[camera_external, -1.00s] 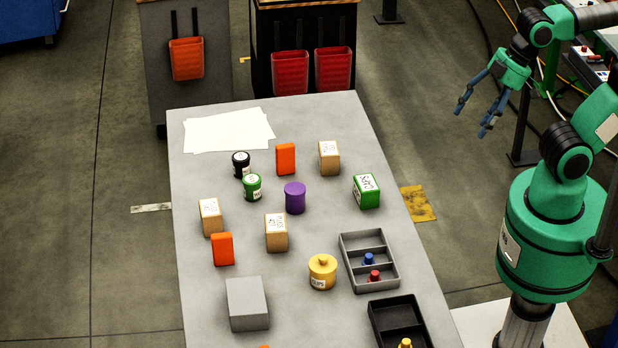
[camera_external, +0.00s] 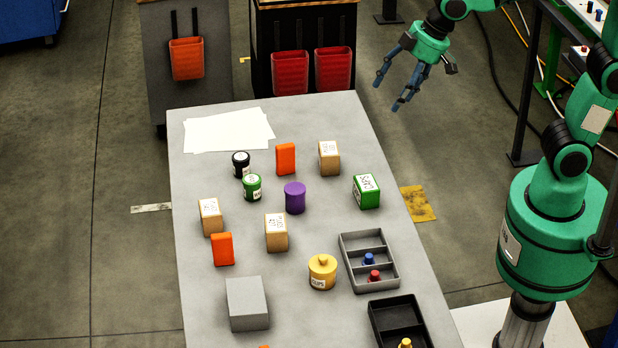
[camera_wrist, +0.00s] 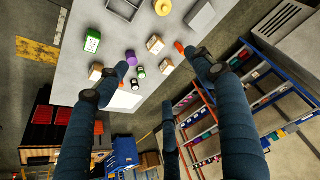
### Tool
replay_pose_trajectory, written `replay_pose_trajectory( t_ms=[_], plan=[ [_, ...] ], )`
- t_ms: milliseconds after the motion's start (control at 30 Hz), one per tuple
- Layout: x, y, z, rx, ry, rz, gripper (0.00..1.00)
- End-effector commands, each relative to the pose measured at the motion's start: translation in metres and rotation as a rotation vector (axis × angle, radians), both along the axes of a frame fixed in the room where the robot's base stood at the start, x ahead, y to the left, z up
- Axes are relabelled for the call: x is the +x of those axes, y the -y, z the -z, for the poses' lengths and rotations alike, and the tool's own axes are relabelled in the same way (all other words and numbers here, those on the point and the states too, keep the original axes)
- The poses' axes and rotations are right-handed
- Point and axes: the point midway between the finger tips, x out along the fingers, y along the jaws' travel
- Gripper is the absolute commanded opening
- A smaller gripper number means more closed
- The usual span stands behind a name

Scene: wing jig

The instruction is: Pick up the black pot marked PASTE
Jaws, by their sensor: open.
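The black pot (camera_external: 241,165) stands upright at the far left of the table, just in front of the white paper sheets. Its pale label is too small to read. It also shows, small, in the wrist view (camera_wrist: 135,85). A green pot (camera_external: 252,187) with a white label stands close in front of it. My gripper (camera_external: 387,95) is open and empty, in the air beyond the table's far right corner, well to the right of and above the black pot. Its dark blue fingers are spread in the wrist view.
An orange block (camera_external: 286,159) and purple pot (camera_external: 295,198) stand right of the two pots. Labelled tan boxes (camera_external: 329,158), a green box (camera_external: 366,191), a yellow pot (camera_external: 322,272) and a grey divided tray (camera_external: 391,286) share the table (camera_external: 200,295). White sheets (camera_external: 215,133) lie flat at the back.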

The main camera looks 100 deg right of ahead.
Motion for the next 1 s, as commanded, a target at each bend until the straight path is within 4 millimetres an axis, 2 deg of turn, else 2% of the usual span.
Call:
replay_pose_trajectory(
  t_ms=[33, 200, 567, 767, 1000],
  plan=[
    [0.014, 0.009, 0.002, 0.001, -0.007, 0.014, 0.67],
    [0.058, 0.037, 0.008, 0.004, -0.018, 0.059, 0.67],
    [0.144, 0.107, 0.039, 0.012, -0.042, 0.153, 0.67],
    [0.187, 0.152, 0.066, 0.017, -0.054, 0.206, 0.67],
    [0.231, 0.208, 0.109, 0.024, -0.071, 0.266, 0.67]
  ],
)
